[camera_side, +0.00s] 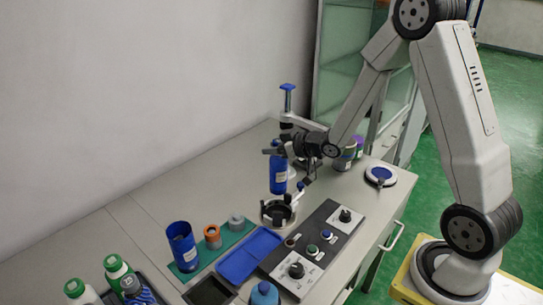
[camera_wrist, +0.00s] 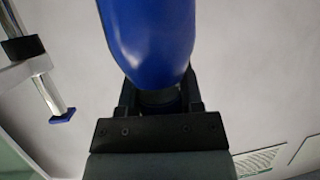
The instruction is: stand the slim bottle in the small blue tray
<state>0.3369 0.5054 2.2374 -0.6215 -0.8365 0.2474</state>
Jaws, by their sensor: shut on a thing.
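My gripper (camera_side: 285,150) is shut on a slim blue bottle (camera_side: 278,180) with a pale label. The bottle hangs roughly upright below the fingers, in the air above the bench, near the round black-and-white fixture. In the wrist view, my gripper (camera_wrist: 160,100) grips the bottle's dark neck, and the blue body (camera_wrist: 150,35) fills the top middle. The small blue tray (camera_side: 248,257) lies flat on the bench, in front and to the left of the bottle. It looks empty. The tray is not visible in the wrist view.
A round fixture (camera_side: 278,212) stands between bottle and tray. A control panel (camera_side: 312,250) with knobs lies right of the tray. A blue cup (camera_side: 182,246) and small rings stand on a green mat to its left. A blue-topped stand (camera_side: 288,100) is behind my gripper.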

